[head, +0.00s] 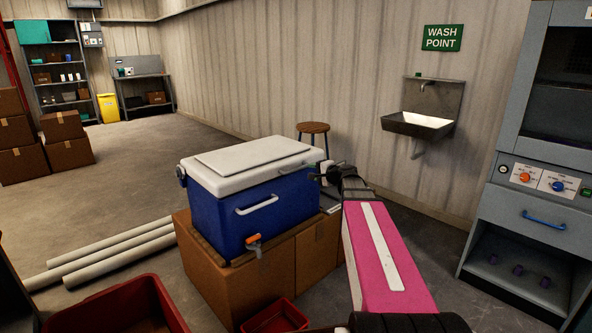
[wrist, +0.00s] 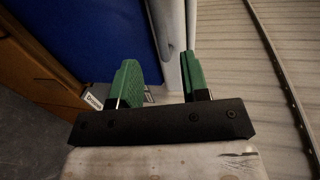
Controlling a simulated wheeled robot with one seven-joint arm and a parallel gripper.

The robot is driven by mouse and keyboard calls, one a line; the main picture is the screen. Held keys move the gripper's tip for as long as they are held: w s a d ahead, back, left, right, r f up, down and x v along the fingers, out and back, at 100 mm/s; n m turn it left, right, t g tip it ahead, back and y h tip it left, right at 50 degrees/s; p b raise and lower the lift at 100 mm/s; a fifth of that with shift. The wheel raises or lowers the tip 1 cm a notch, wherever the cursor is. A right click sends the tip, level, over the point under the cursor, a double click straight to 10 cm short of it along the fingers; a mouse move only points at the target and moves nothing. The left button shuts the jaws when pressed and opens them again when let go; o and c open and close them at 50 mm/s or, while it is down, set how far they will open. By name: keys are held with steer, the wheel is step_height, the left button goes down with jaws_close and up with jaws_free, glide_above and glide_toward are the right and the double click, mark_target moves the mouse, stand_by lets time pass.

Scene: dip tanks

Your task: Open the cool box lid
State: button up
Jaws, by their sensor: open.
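The cool box has a blue body (head: 245,215) and a white lid (head: 250,163), which lies shut on top. A light handle (head: 257,205) is on its front, and an orange-handled tap (head: 254,241) is low down. My gripper (head: 322,173) is at the lid's right end, partly hidden behind my wrist. In the wrist view my gripper's green fingers (wrist: 163,82) are apart. The lid's white edge (wrist: 165,45) runs between them, with the blue body (wrist: 100,30) to the left. I cannot tell whether either finger touches the lid.
The cool box stands on cardboard boxes (head: 267,277). Red bins (head: 110,305) are in front and white pipes (head: 105,253) lie at left. A stool (head: 313,130) stands behind. A wash basin (head: 418,123) and grey cabinet (head: 535,170) are at right.

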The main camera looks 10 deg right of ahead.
mark_target(299, 169)
steer(key=x, duration=1)
steer(key=shift+f, duration=0.1)
jaws_close()
